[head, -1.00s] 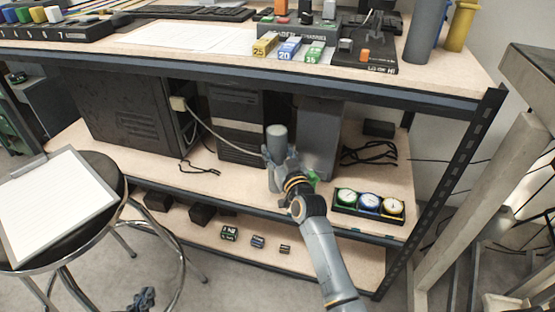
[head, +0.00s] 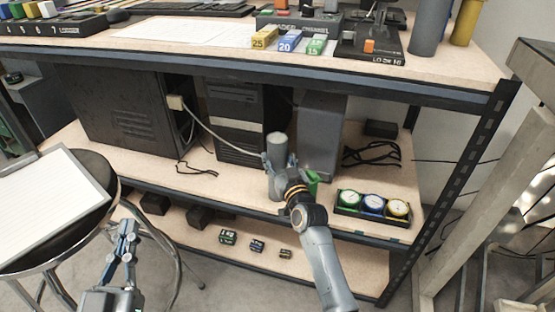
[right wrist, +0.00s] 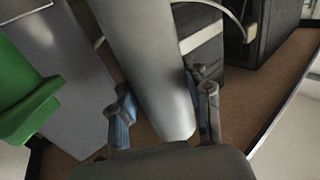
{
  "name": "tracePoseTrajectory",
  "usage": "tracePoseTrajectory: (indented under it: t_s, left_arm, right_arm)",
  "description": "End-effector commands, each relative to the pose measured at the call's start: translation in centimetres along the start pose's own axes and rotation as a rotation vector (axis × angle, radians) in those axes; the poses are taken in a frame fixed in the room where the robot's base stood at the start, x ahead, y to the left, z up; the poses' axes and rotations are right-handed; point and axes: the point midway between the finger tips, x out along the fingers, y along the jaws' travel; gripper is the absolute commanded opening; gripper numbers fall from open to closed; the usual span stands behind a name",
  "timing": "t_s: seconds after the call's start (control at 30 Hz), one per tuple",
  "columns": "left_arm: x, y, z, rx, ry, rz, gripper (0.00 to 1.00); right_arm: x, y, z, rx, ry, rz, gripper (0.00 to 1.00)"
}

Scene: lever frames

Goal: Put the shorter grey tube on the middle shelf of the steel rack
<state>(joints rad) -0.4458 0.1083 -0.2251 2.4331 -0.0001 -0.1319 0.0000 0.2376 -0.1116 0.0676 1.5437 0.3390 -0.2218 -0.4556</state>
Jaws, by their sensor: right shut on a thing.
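The grey tube (head: 277,150) is upright at the middle shelf (head: 236,186) of the steel rack, in front of the computer cases. My right gripper (head: 278,166) is shut on it; in the right wrist view the tube (right wrist: 150,70) is between the two fingers (right wrist: 165,108). Its lower end shows close over the brown shelf board; I cannot tell whether it touches. Another grey tube (head: 428,28) stands on the top surface at the right, its upper end cut off. My left gripper (head: 128,232) is at lower left, near the stool; its opening is unclear.
A holder with three round gauges (head: 373,204) sits on the middle shelf to the right. A green object (head: 312,182) is just right of my right gripper. A grey case (head: 320,135) is close behind. A yellow tube (head: 464,22) stands above. The stool (head: 95,215) is at left.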

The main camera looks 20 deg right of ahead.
Motion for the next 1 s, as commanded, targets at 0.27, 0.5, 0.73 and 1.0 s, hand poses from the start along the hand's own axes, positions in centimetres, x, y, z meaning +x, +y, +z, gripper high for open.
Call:
tracePoseTrajectory:
  t_s: [0.27,0.5,0.73,1.0]
  left_arm:
    - [0.0,0.0,-0.2,0.0,0.013,0.0,0.0]
    - [0.0,0.0,-0.2,0.0,0.011,0.0,0.0]
    - [0.0,-0.1,0.6,0.001,-0.045,-0.002,0.0]
    - [-1.6,-0.9,5.6,0.008,-0.347,-0.019,0.0]
  right_arm:
    - [0.0,0.0,0.1,0.0,0.0,0.0,0.71]
    - [0.0,0.0,0.1,0.0,0.0,0.0,0.71]
    - [-0.7,0.0,-0.1,-0.001,0.0,0.0,0.71]
    - [-5.1,0.0,-0.1,-0.002,-0.002,0.0,0.71]
